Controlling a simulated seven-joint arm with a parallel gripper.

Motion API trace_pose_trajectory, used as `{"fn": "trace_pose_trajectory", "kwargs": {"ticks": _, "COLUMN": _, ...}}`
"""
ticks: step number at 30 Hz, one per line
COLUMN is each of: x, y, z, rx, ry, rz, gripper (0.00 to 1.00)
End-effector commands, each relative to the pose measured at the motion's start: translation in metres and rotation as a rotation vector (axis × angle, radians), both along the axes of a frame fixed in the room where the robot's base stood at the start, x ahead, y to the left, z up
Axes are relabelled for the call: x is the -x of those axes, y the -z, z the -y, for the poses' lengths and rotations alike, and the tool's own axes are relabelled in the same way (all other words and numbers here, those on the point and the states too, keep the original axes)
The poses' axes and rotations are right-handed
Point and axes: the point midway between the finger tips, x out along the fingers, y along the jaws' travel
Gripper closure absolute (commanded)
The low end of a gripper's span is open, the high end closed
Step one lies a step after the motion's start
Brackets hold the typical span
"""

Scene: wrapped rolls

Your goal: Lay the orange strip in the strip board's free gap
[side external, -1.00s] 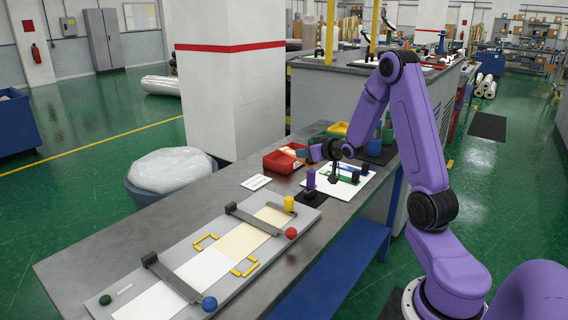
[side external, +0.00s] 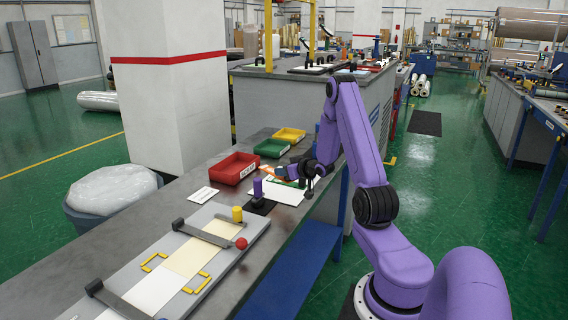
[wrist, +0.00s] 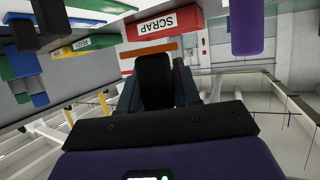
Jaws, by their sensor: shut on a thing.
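The orange strip (wrist: 150,53) lies across the tips of my gripper (wrist: 152,66) in the wrist view, and the jaws are shut on it. In the side view, part of the orange strip (side external: 273,173) shows between the bins and my gripper (side external: 302,178), low over the bench. The strip board appears to be the white board (side external: 286,195) with a green strip on it, under and beside my gripper. Blue and green strips (wrist: 28,65) show at the left of the wrist view. My arm hides part of the board, and I cannot make out the free gap.
A red scrap bin (side external: 232,168), a green bin (side external: 271,148) and a yellow bin (side external: 288,135) stand behind. A purple cylinder (side external: 257,188) stands on a dark pad left of the white board. A grey board (side external: 215,258) with clamp bars fills the near bench.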

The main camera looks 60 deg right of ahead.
Motion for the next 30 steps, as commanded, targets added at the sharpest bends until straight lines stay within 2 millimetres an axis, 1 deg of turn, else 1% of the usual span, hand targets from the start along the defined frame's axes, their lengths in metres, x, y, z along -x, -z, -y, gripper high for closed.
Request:
{"fn": "trace_pose_trajectory", "kwargs": {"ticks": 8, "x": 0.000, "y": 0.016, "z": 0.000, "rx": 0.000, "ry": 0.000, "rz": 0.001, "gripper": 1.00}}
{"fn": "trace_pose_trajectory", "kwargs": {"ticks": 21, "x": 0.000, "y": 0.058, "z": 0.000, "rx": 0.000, "ry": 0.001, "rz": 0.000, "gripper": 1.00}}
{"fn": "trace_pose_trajectory", "kwargs": {"ticks": 24, "x": 0.000, "y": 0.064, "z": 0.000, "rx": 0.001, "ry": 0.001, "rz": 0.001, "gripper": 1.00}}
{"fn": "trace_pose_trajectory", "kwargs": {"ticks": 30, "x": 0.000, "y": 0.071, "z": 0.000, "rx": 0.001, "ry": 0.001, "rz": 0.002, "gripper": 1.00}}
